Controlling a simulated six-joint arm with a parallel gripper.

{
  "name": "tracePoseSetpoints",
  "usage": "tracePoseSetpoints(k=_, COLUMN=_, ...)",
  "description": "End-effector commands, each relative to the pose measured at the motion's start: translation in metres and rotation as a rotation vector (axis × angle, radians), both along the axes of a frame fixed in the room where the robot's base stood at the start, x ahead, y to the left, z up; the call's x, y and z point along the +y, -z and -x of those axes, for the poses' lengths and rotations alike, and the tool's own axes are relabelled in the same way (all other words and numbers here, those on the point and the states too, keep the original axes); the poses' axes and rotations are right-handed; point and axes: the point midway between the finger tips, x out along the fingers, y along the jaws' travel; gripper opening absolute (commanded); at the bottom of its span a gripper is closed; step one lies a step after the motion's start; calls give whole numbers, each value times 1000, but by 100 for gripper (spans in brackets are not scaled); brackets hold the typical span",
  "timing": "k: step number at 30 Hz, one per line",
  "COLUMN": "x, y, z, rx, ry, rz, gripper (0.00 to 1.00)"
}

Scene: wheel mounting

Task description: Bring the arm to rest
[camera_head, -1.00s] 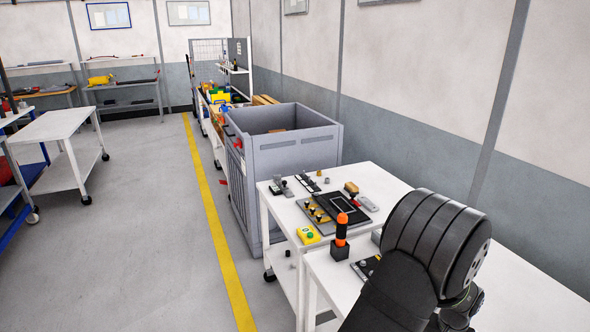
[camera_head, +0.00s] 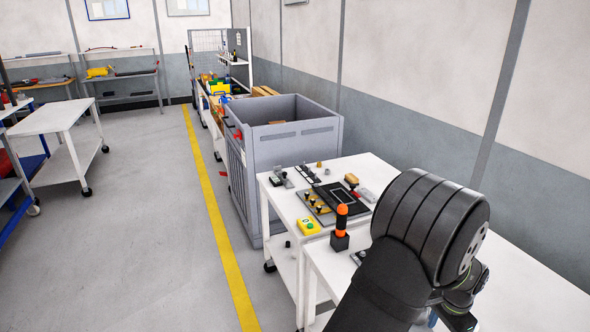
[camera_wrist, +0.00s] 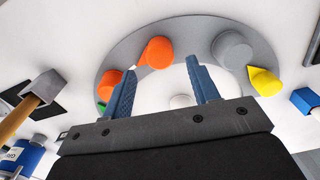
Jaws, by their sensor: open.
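My gripper (camera_wrist: 161,92) shows in the wrist view with its two blue fingers spread apart and nothing between them. Beyond the fingers is a grey ring-shaped plate (camera_wrist: 177,29) on a white surface, bearing orange, grey and yellow knob-like pieces. An orange piece (camera_wrist: 156,53) shows between the fingertips, beyond them, and a yellow cone (camera_wrist: 264,81) is at the right. In the head view my arm fills the lower right, and my gripper is hidden there.
A mallet (camera_wrist: 34,100) lies left of the plate in the wrist view. In the head view, a white table (camera_head: 362,256) holds an orange-handled tool (camera_head: 341,228), a yellow button box (camera_head: 309,226) and a dark panel. A grey bin (camera_head: 290,141) stands behind it.

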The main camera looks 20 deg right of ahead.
Motion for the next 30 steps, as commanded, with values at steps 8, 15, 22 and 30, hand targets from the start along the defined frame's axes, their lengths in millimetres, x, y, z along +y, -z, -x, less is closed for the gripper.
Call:
tracePoseSetpoints(k=8, x=0, y=-38, z=0, rx=0, ry=-2, rz=-1, gripper=55)
tracePoseSetpoints(k=15, x=0, y=-47, z=0, rx=0, ry=-3, rz=-1, gripper=55)
tracePoseSetpoints(k=22, x=0, y=-47, z=0, rx=0, ry=-3, rz=-1, gripper=55)
tracePoseSetpoints(k=30, x=0, y=-47, z=0, rx=0, ry=-3, rz=-1, gripper=55)
